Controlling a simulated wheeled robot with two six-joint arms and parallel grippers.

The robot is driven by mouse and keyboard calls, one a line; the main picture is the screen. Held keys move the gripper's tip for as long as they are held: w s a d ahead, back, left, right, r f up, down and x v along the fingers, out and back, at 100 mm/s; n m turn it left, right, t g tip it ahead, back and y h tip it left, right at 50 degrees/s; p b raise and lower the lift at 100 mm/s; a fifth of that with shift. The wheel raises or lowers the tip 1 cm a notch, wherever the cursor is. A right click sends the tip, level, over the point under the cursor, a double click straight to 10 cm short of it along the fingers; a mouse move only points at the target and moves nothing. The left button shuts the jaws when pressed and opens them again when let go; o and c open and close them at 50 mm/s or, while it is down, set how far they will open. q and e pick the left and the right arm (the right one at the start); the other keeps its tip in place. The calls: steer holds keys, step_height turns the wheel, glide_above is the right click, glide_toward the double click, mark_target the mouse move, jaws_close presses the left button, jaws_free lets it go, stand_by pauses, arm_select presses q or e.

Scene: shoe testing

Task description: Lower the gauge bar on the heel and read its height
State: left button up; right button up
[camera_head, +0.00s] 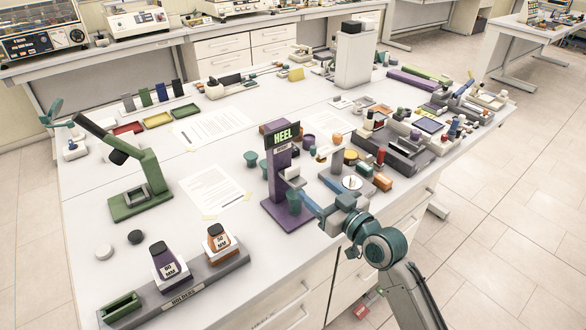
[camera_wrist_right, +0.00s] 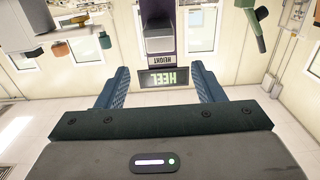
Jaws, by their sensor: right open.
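The heel gauge is a purple post on a flat purple base (camera_head: 287,216), with a dark HEEL sign (camera_head: 286,137) on top. A pale grey block (camera_head: 292,173), seemingly the gauge bar, juts from the post. A teal heel-like piece (camera_head: 293,201) stands below it on the base. My right gripper (camera_head: 312,207) is beside the gauge, to its right and low. Contact cannot be told. My left gripper is out of view.
A holder rack (camera_head: 185,286) with two MM-labelled blocks stands at the front left. A green stand (camera_head: 140,200) is behind it. Small teal pieces (camera_head: 251,160) sit close left of the gauge. A dial (camera_head: 352,183) and crowded tools stand right. Printed sheets (camera_head: 216,188) lie mid-table.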

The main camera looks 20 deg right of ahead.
mark_target(294, 171)
steer(key=p+x, duration=0.3)
steer(key=x, duration=0.7)
steer(key=shift+w+a, duration=0.1)
steer(key=shift+w, duration=0.15)
